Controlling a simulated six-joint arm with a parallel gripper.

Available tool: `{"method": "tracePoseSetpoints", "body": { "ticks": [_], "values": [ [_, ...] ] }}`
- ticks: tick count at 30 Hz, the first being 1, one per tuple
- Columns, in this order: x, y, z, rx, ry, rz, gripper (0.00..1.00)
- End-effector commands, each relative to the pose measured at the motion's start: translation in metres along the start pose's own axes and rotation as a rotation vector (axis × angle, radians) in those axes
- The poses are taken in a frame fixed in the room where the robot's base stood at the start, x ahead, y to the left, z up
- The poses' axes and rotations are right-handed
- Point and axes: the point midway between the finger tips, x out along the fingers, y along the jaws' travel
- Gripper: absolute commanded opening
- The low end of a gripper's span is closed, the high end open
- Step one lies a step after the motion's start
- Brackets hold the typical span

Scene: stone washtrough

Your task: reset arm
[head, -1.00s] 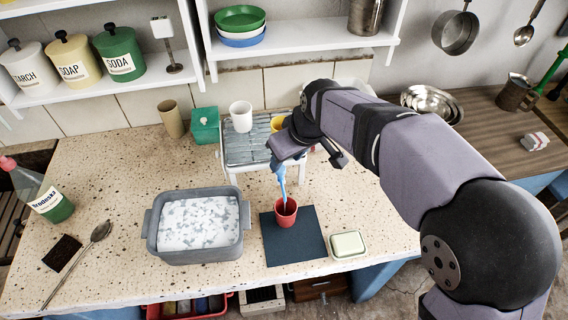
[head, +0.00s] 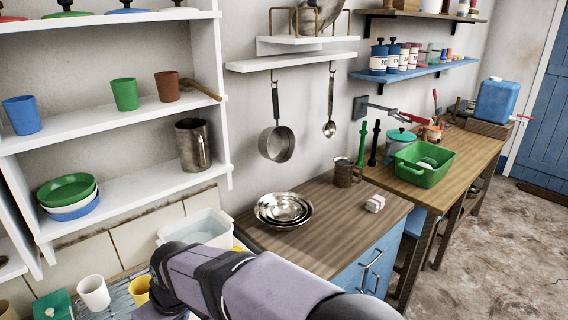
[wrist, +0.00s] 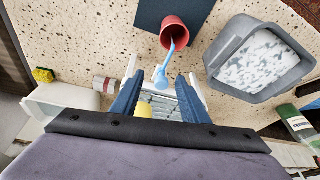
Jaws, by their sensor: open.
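My gripper (wrist: 160,88) shows in the wrist view with its two dark blue fingers spread apart and nothing held between them. A light blue long-handled tool (wrist: 167,62) stands leaning in a red cup (wrist: 174,32), its free end just beyond the gap between the fingertips. Whether a finger touches it I cannot tell. The cup is on a dark mat (wrist: 148,14). In the head view only my arm shows along the bottom; the gripper is out of that view.
A grey tub (wrist: 228,84) with white speckled contents is right of the cup in the wrist view. A slatted rack (wrist: 167,112) is below the fingers. In the head view, metal bowls (head: 284,208) and a green basin (head: 424,172) stand on wooden counters.

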Motion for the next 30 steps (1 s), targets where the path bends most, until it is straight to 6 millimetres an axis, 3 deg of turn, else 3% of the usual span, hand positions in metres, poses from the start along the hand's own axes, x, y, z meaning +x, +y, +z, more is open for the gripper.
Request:
{"method": "tracePoseSetpoints", "body": {
  "ticks": [3,7,11,15,18,22,27,30],
  "values": [
    [0.027,0.002,0.061,0.06,-0.123,0.013,0.41],
    [0.034,0.012,0.135,0.129,-0.241,0.039,0.41],
    [0.022,0.043,0.21,0.252,-0.332,0.073,0.41],
    [-0.003,0.075,0.292,0.431,-0.401,0.103,0.41],
    [-0.021,0.089,0.332,0.567,-0.411,0.118,0.41],
    [-0.041,0.11,0.358,0.733,-0.374,0.147,0.41],
    [-0.063,0.141,0.369,0.89,-0.3,0.195,0.41],
    [-0.07,0.151,0.376,0.947,-0.284,0.21,0.41]
  ]
}}
